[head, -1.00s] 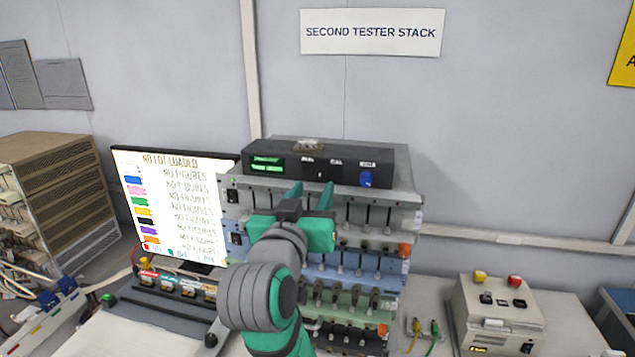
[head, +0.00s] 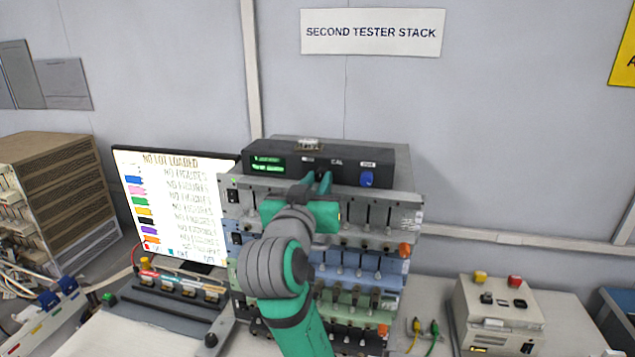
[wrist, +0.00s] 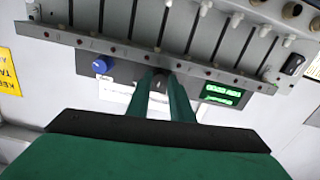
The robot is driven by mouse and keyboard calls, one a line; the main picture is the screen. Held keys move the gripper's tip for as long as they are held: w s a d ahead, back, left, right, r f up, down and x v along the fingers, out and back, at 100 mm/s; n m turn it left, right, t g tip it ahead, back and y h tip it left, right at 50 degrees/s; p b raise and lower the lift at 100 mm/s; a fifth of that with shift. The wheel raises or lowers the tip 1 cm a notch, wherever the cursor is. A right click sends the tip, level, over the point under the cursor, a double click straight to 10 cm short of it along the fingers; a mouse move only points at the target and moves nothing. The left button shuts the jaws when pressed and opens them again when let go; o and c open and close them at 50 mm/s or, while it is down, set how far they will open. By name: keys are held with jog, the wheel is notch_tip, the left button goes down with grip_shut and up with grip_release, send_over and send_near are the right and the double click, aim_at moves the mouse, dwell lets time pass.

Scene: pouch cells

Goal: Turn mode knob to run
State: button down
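A black control box (head: 345,172) sits on top of the tester stack, with a green-lit display on its left and a blue knob (head: 367,179) on its right. My gripper (head: 318,182) is at the middle of the box's front face, and its fingers hide the small dark mode knob from the head view. In the wrist view the mode knob (wrist: 158,83) shows between the two green fingers, which are drawn close on either side of it. The blue knob (wrist: 100,66) stands clear of the fingers there. The knob's pointer and the small labels cannot be read.
The tester stack's grey top tier (head: 405,200) with its row of levers lies just below the fingers. A lit monitor (head: 175,200) stands to the left. A beige box with yellow and red buttons (head: 497,315) stands on the bench at the right.

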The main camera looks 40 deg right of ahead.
jog(key=shift+n, duration=2.2)
jog(key=shift+r, duration=0.1)
jog(key=c, duration=1.6)
grip_release()
jog(key=shift+o, duration=0.2)
